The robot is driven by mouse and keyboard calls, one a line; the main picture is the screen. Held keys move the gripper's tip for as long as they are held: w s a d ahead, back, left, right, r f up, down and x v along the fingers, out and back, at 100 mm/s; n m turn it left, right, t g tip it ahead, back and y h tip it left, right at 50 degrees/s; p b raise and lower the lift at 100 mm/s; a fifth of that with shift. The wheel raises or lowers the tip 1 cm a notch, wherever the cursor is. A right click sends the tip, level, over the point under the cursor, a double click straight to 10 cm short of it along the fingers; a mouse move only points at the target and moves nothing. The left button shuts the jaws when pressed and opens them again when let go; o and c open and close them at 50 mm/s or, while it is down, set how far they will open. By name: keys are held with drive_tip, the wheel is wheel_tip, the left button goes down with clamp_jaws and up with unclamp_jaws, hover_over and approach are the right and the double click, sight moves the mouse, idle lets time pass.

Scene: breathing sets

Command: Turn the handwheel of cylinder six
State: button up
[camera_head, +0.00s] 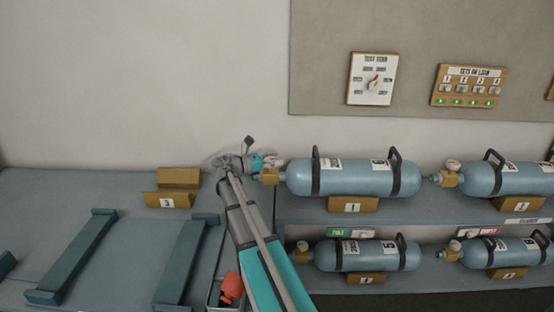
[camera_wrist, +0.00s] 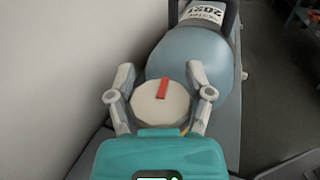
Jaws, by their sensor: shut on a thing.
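A blue cylinder (camera_head: 355,177) lies on its side at the left end of the upper shelf, with two dark straps and a brass valve block (camera_head: 270,176) at its left end. Its number label is too small to read surely. My gripper (camera_head: 273,162) is at that valve end. In the wrist view, a round pale handwheel (camera_wrist: 160,106) with a red mark (camera_wrist: 162,88) sits between the two fingers of my gripper (camera_wrist: 160,92), which is shut on it. The red mark points up, tilted slightly right. The cylinder (camera_wrist: 195,60) lies behind it with a 2021 label.
Another cylinder (camera_head: 505,178) lies to the right on the upper shelf, and two more lie on the lower shelf (camera_head: 370,256). A gauge board (camera_head: 373,79) and an indicator panel (camera_head: 469,86) hang on the wall.

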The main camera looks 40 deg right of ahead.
sight(267, 158)
drive_tip(key=shift+s+a+t, duration=0.1)
drive_tip(key=shift+a+t, duration=0.05)
drive_tip(key=shift+t, duration=0.15)
